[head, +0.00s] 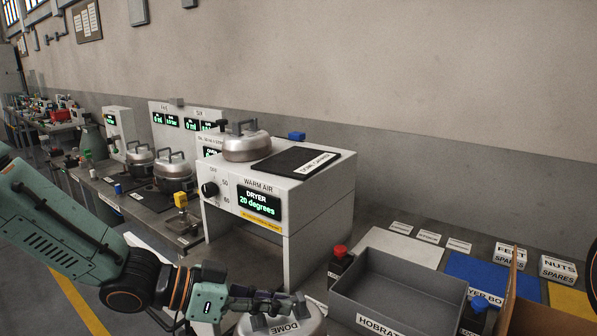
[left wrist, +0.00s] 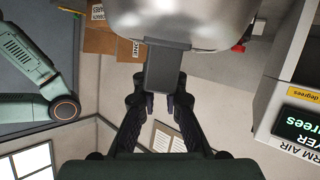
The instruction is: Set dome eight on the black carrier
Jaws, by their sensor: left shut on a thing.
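My left gripper (head: 262,303) is shut on the handle of a silver dome (head: 283,326) at the bottom of the head view. The dome's label reads "DOME"; its number is cut off. In the left wrist view, the gripper (left wrist: 166,103) has its fingertips on the dome's dark grey handle (left wrist: 167,70), with the rounded metal dome body (left wrist: 185,18) beyond. The black carrier (head: 285,164) is a flat black pad with a white label on top of the white dryer, above and beyond the held dome. My right gripper is out of view.
The dryer (head: 268,233) reads 20 degrees. Another silver lidded dome (head: 246,147) stands on it, left of the carrier. A grey tray (head: 395,285) and a red-capped bottle (head: 340,265) are right of the held dome. More domed pots (head: 174,176) stand further left.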

